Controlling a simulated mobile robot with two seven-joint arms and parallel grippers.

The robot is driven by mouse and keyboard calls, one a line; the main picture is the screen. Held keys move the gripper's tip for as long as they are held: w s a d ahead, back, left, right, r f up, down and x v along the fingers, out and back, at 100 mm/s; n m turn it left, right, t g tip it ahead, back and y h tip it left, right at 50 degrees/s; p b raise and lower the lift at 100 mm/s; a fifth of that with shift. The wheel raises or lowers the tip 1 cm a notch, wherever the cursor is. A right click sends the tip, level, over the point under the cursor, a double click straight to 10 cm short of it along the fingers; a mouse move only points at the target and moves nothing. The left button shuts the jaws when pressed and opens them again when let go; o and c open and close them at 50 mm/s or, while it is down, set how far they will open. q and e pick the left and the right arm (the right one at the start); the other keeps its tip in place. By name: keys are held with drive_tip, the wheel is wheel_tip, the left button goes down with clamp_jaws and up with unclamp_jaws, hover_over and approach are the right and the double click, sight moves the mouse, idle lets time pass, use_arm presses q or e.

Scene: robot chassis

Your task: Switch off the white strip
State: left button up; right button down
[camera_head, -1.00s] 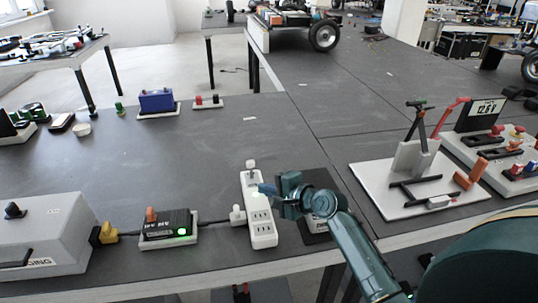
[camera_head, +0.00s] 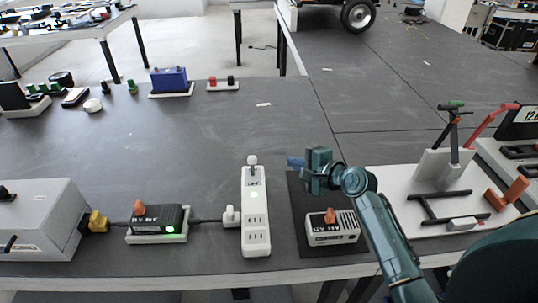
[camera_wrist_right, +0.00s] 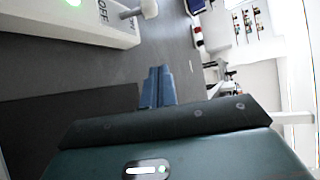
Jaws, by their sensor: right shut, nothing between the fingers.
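The white power strip (camera_head: 256,222) stands lengthwise on the table in the head view, with a green light glowing near its upper part. In the right wrist view part of the strip (camera_wrist_right: 85,22) shows at the top left, with a lit green spot and the word OFF. My right gripper (camera_head: 292,162) is to the right of the strip's far end, apart from it, shut and empty. Its blue fingertips (camera_wrist_right: 157,87) are together in the right wrist view. My left gripper is not in view.
A black box with a green light (camera_head: 158,221) is cabled to the strip from the left. A small white device with an orange knob (camera_head: 332,228) sits on a dark mat right of the strip. A white board with a lever (camera_head: 420,215) stands further right.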

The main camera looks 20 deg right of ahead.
sight(252, 160)
drive_tip(key=shift+w, duration=0.1)
idle(0.3)
